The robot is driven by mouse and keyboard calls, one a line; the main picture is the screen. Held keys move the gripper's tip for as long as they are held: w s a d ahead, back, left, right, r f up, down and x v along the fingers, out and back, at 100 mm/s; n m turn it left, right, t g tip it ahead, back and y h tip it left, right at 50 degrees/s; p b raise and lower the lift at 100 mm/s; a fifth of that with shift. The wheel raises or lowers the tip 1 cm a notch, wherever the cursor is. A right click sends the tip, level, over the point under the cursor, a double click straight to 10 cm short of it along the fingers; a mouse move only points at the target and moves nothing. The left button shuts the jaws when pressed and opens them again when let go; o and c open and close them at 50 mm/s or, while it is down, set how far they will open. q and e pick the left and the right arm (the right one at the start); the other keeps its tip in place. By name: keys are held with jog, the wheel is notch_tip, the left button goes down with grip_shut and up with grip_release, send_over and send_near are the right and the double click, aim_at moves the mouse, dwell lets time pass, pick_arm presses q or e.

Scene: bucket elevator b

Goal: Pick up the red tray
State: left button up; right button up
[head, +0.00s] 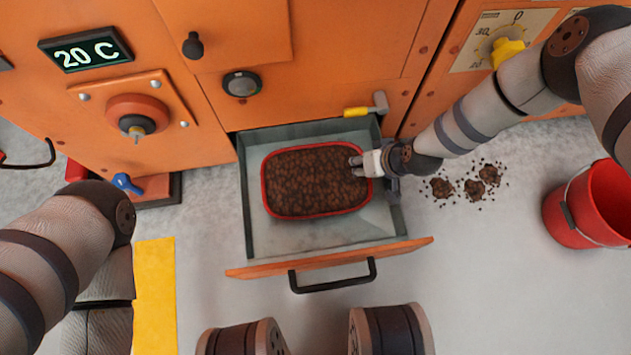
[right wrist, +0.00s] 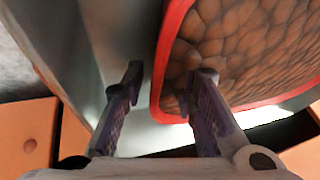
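The red tray (head: 264,185) is filled with brown lumps and sits inside the open drawer. It shows close up in the right wrist view (right wrist: 166,55). My right gripper (head: 356,166) is at the tray's right edge. In the right wrist view its two fingers (right wrist: 163,85) stand apart, one on the outer side of the red rim and one over the lumps, with the rim between them. Neither finger clearly presses on the rim. My left arm is at the left of the head view, but its gripper does not show.
The drawer (head: 330,268) is pulled out from the orange machine (head: 340,40), with a black handle at its front. A yellow-handled lever (head: 357,112) is above the tray. A red bucket (head: 592,205) and spilled brown clumps (head: 474,189) are on the floor at right.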

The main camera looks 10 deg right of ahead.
jog(key=shift+r, duration=0.1)
grip_shut()
